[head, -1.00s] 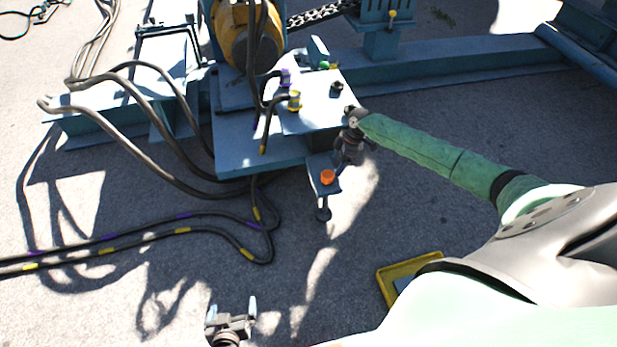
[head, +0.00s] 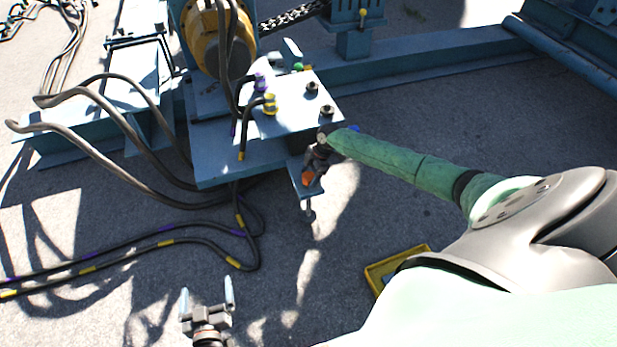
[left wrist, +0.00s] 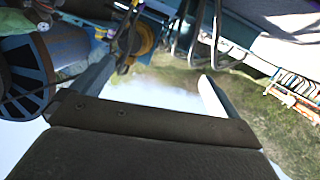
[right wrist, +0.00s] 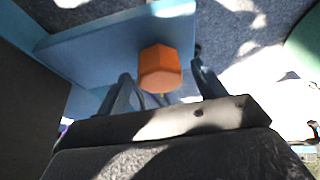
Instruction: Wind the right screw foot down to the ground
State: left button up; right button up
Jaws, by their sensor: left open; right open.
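The screw foot's orange hex head (head: 309,178) sits on a small blue bracket (head: 296,172) at the front corner of the blue frame. My left gripper (head: 207,300) is open and empty, low over the ground at the bottom.
Black cables with yellow and purple bands (head: 150,245) lie on the ground at left. A yellow tray (head: 385,268) is beneath my right arm. The blue plate (head: 290,105) with hose couplings and the yellow reel drum (head: 215,40) stand behind the bracket.

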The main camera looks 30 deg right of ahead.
pick_arm(q)
jog(key=shift+w+r, duration=0.15)
jog(key=shift+r, duration=0.45)
pick_arm(e)
jog(key=shift+a+f, duration=0.2)
jog(key=shift+f, duration=0.15)
jog(key=c, duration=1)
jog(key=shift+o, duration=0.2)
